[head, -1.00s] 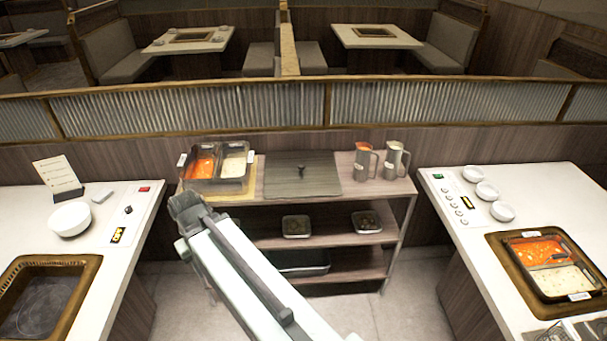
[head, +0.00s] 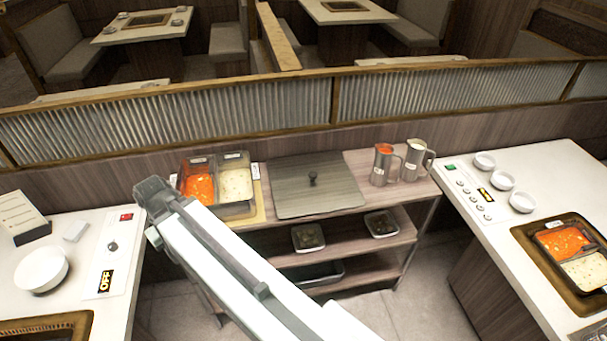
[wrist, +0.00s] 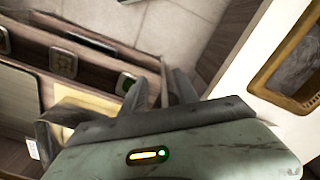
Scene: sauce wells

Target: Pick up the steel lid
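The steel lid (head: 290,203) is a flat, square, grey plate with a dark knob (head: 312,178) in its middle. It lies on the top of the wooden shelf cart in the head view. My gripper (head: 153,197) is left of the lid and apart from it, near the two-part sauce pan's left side. In the wrist view my gripper (wrist: 110,100) shows two dark fingers spread apart with nothing seen between them.
A two-part pan (head: 236,208) of red and white sauce stands left of the lid on a yellow board (head: 261,212). Two steel jugs (head: 381,170) stand to the lid's right. White counters flank the cart, the left one with a bowl (head: 41,270). A corrugated partition (head: 240,103) runs behind.

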